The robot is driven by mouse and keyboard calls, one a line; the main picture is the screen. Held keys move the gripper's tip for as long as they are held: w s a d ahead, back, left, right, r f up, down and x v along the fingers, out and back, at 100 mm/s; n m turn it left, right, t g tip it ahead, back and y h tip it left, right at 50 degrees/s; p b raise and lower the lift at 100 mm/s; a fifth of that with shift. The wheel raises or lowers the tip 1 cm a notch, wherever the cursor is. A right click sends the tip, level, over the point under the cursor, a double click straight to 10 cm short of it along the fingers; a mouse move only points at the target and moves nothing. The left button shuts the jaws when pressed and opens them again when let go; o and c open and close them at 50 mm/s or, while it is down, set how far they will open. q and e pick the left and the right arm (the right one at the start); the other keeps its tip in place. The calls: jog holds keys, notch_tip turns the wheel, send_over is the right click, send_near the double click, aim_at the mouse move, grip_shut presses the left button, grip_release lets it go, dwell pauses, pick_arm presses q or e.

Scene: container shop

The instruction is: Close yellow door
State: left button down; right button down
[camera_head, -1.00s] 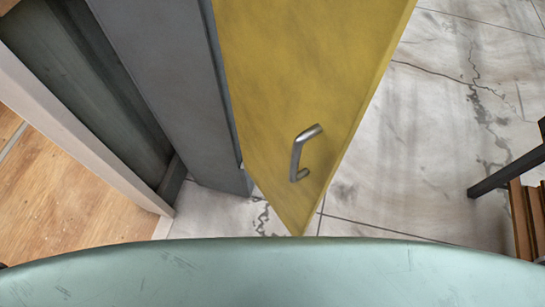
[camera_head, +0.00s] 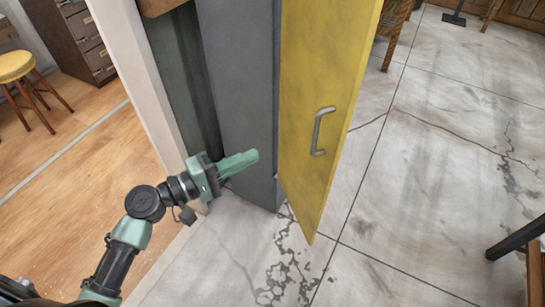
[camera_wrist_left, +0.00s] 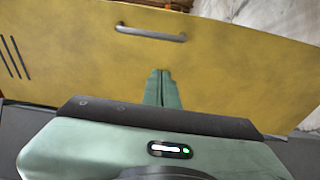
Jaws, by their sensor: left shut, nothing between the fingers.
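The yellow door (camera_head: 318,85) stands open, seen at a steep angle, hinged at the grey frame post (camera_head: 238,85) on its left. A metal handle (camera_head: 319,131) is fixed on its visible face. My left gripper (camera_head: 252,156) is shut and empty, in front of the grey post and left of the door. In the left wrist view the door (camera_wrist_left: 230,70) fills much of the picture, with the handle (camera_wrist_left: 150,34) beyond the shut green fingers (camera_wrist_left: 160,76). I cannot tell whether the fingers touch the door. My right gripper is not in view.
A pale wall edge (camera_head: 135,75) stands left of the post. A yellow stool (camera_head: 16,67) and a drawer cabinet (camera_head: 78,35) stand on the wood floor at the left. A dark-legged piece of furniture (camera_head: 515,240) is at the right. The marble floor (camera_head: 430,180) between is mostly clear.

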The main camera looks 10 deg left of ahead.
pick_arm(q)
jog(key=s+d+p+x, duration=0.1)
jog(key=p+x, duration=0.3)
jog(key=x, duration=0.8)
jog(key=shift+s+d+p, duration=0.3)
jog(key=shift+s+d, duration=0.1)
jog(key=shift+d, duration=0.05)
jog(key=shift+f, duration=0.15)
